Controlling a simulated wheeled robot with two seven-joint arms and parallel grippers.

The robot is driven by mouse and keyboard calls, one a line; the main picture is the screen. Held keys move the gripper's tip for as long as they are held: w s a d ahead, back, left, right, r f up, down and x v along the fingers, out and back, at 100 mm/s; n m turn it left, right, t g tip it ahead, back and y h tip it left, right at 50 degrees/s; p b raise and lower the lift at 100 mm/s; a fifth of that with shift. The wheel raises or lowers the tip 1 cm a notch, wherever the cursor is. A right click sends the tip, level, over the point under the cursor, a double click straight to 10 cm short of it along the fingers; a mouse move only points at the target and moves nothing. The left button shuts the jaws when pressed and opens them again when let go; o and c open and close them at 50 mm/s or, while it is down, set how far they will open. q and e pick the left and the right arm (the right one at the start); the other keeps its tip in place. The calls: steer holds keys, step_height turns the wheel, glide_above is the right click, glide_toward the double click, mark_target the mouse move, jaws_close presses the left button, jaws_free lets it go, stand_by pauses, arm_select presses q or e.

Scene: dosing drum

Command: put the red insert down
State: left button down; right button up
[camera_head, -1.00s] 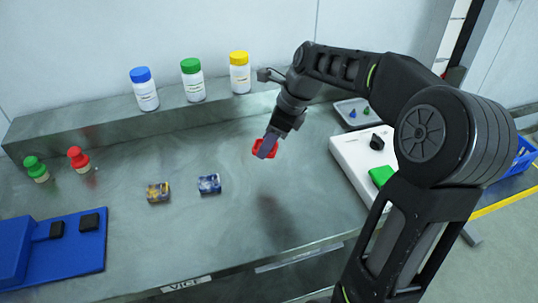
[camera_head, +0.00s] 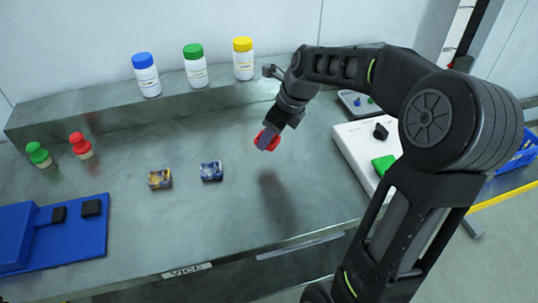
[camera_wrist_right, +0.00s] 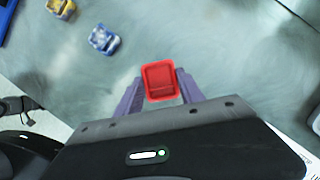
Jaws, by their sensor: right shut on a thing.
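The red insert (camera_head: 273,139) is a small red, open-topped cup. My right gripper (camera_head: 268,142) is shut on it, and its shadow on the bench suggests that it hangs above the surface. In the right wrist view the red insert (camera_wrist_right: 160,82) sits between the two purple-grey fingers of the right gripper (camera_wrist_right: 160,88). The bench top (camera_head: 235,225) below it is bare. My left gripper is not in view.
A yellow-and-grey block (camera_head: 160,179) and a blue-and-white block (camera_head: 211,171) lie left of the gripper. A white board (camera_head: 355,150) with a green block (camera_head: 383,164) is at the right. A blue fixture (camera_head: 75,250) stands front left. Bottles (camera_head: 195,66) line the back ledge.

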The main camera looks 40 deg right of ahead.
mark_target(265, 160)
steer(key=shift+f, duration=0.95)
steer(key=shift+f, duration=2.5)
steer(key=shift+f, duration=0.1)
steer(key=o, duration=1.3)
steer(key=shift+o, duration=0.2)
steer(key=v, duration=1.2)
steer(key=shift+w, duration=0.1)
